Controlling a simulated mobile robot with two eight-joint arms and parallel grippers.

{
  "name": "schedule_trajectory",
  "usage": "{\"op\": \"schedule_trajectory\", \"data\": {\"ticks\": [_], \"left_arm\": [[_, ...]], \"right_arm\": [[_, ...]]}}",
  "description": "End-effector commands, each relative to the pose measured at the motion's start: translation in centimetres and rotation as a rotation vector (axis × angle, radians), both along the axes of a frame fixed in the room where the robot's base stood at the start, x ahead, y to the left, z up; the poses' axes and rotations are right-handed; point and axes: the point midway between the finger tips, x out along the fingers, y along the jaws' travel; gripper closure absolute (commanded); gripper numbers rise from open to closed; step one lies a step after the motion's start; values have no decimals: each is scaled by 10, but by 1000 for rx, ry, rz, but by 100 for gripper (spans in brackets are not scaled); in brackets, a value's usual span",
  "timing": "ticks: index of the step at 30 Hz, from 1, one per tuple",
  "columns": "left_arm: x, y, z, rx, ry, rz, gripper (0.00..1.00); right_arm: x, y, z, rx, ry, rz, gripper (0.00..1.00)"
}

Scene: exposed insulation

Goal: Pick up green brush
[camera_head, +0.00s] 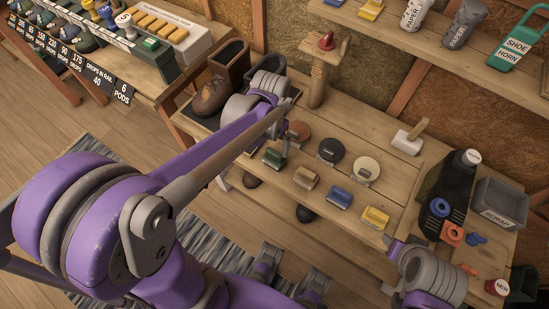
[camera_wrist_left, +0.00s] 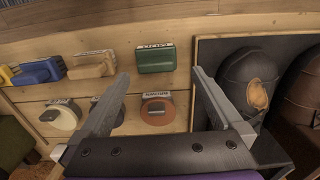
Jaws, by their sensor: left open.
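The green brush (camera_head: 273,157) lies on the wooden workbench, at the left end of a row of brushes. In the left wrist view the green brush (camera_wrist_left: 156,61) lies ahead, between the lines of my two fingers and a little beyond their tips. My left gripper (camera_head: 286,143) is open and empty, above the bench close to the green brush; its spread fingers show in the wrist view (camera_wrist_left: 160,75). My right gripper (camera_head: 389,265) is low at the bench's front right; its jaws are not clear.
Tan (camera_head: 306,178), blue (camera_head: 339,197) and yellow (camera_head: 375,217) brushes continue the row. Round tins (camera_head: 331,150) lie behind it.

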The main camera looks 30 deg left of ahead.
Motion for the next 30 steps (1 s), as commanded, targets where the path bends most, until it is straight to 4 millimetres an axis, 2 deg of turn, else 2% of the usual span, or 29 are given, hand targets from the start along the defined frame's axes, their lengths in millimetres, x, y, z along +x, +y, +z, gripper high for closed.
{"op": "schedule_trajectory", "data": {"ticks": [12,21,30], "left_arm": [[0,-7,-50,0,-1,-1,0],[0,-6,-54,0,-1,0,0],[0,-6,-54,0,-1,0,54]], "right_arm": [[-1,0,-8,0,2,0,50],[-1,0,-8,0,3,0,50],[-1,0,-8,0,2,0,50]]}}
